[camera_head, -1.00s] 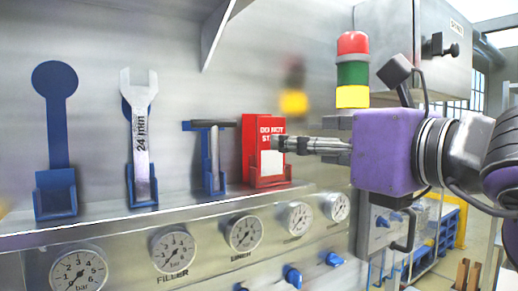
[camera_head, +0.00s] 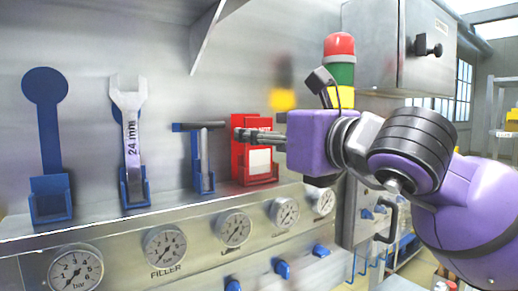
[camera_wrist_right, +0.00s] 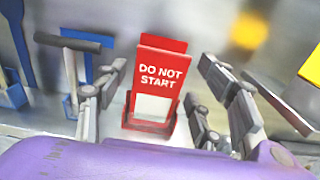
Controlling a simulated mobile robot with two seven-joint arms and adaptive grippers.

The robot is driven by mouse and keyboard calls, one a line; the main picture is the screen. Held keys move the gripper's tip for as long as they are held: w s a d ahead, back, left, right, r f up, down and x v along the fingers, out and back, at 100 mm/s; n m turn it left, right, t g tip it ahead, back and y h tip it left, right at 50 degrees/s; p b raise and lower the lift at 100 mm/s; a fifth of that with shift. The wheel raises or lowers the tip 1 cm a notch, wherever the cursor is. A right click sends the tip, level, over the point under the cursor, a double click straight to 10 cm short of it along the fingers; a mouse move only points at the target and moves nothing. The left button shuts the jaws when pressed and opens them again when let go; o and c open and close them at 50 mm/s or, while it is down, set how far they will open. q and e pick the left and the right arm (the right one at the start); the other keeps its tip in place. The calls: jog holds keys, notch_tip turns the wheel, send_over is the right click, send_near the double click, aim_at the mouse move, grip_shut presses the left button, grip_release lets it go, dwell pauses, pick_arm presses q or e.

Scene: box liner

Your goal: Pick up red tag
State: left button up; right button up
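The red tag (camera_head: 258,155), with a white panel, stands upright in a red holder on the shelf at the right end of the tool row. It also shows in the right wrist view (camera_wrist_right: 161,82), where its face reads "DO NOT START". My right gripper (camera_head: 240,135) reaches in from the right in front of the tag and covers part of its upper face. In the right wrist view the fingers (camera_wrist_right: 158,75) are spread apart, one on each side of the tag, with nothing held. My left gripper is not in view.
Left of the tag, a hammer (camera_head: 203,155), a 24 mm wrench (camera_head: 131,135) and an empty blue holder (camera_head: 50,195) line the shelf. Pressure gauges (camera_head: 165,245) sit below. A red, green and yellow signal light (camera_head: 339,72) stands behind my right arm.

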jog(key=c, duration=0.7)
jog(key=shift+r, duration=0.1)
